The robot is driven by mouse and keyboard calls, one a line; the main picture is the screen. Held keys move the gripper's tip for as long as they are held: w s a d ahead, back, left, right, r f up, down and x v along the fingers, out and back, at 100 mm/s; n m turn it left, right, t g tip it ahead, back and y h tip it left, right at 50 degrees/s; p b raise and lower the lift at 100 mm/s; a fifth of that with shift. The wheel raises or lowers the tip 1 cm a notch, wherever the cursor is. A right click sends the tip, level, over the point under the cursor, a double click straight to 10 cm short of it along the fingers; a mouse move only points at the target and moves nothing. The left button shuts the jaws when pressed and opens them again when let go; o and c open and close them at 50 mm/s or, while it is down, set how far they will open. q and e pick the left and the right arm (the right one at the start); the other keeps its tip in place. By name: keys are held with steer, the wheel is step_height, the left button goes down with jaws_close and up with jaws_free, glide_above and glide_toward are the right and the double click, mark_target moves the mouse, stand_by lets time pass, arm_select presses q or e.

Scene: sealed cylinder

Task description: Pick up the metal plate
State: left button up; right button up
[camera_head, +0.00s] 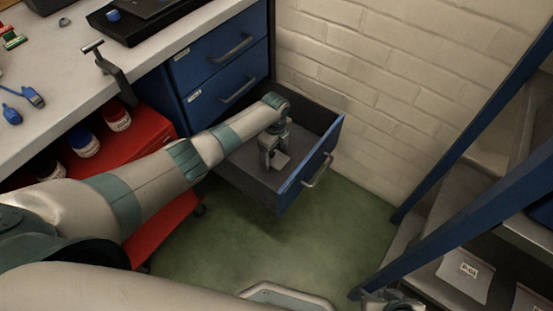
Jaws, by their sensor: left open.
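A small light-grey metal plate (280,162) is in the open bottom drawer (240,186), partly covered by my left gripper. My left gripper (273,157) points down into the drawer, with its open fingers close around the plate. I cannot tell whether the fingers touch it. My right gripper (390,301) shows only in part at the bottom edge, low by the shelf at the right, and its fingers are not clear.
The drawer front with its handle (317,170) juts out near the brick wall (390,70). A red cart (160,230) with several jars stands under the workbench (60,85). A blue-framed shelf (450,165) stands at the right. Green floor (320,235) is clear between.

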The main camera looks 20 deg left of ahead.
mark_target(275, 158)
arm_select(q)
steer(key=c, duration=1.2)
arm_select(e)
steer(key=shift+w, duration=0.1)
